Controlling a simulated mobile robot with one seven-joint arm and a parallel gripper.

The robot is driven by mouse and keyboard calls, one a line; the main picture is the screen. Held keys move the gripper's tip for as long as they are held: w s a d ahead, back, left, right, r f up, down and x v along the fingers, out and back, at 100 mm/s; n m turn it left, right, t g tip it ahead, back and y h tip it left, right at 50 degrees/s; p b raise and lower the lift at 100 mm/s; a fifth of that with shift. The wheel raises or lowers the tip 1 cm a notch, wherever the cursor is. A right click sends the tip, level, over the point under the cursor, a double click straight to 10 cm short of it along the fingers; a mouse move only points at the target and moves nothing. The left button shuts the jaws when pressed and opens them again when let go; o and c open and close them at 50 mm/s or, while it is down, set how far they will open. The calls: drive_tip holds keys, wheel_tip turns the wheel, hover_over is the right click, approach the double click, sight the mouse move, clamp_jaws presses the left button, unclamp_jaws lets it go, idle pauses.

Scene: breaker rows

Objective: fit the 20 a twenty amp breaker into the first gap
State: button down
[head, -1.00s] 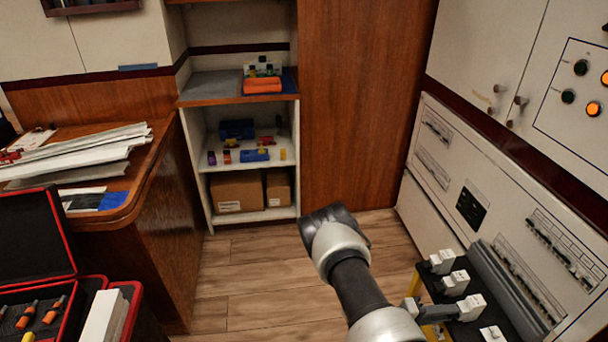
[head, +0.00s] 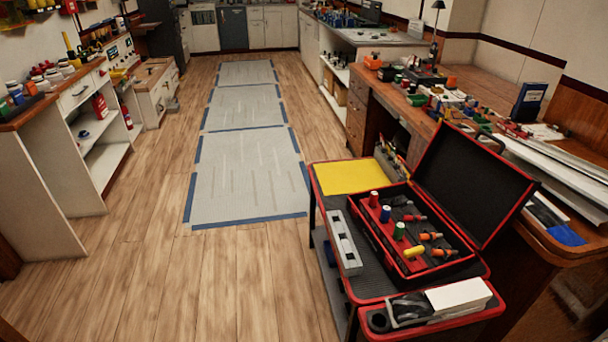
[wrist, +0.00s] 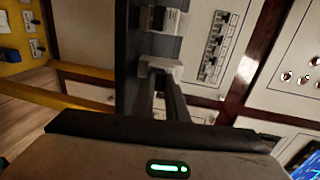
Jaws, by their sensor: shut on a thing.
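In the wrist view the body of my gripper fills the bottom, and its dark fingers (wrist: 166,98) reach up from it. They are shut on a pale grey breaker (wrist: 160,66). Its rating is not readable, and I cannot tell whether it touches the dark rail (wrist: 128,62) beside it. Another pale breaker (wrist: 170,20) sits farther along the dark rail. Which gap is the first cannot be made out. The head view shows neither my gripper nor the rail.
The wrist view shows a yellow surface (wrist: 12,68) with small white parts (wrist: 36,47) at left and a pale switch panel (wrist: 222,42) at right. The head view shows an open red-edged toolbox (head: 478,190) on a cart, a cluttered wooden bench, and clear floor (head: 130,270) at left.

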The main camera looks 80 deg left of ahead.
drive_tip(key=a+r+p, duration=0.4)
drive_tip(key=a+r, duration=0.1)
drive_tip(key=r, duration=0.1)
drive_tip(key=shift+s+r, duration=0.2)
drive_tip(key=shift+r, duration=0.05)
idle(0.7)
drive_tip(key=shift+r, duration=0.1)
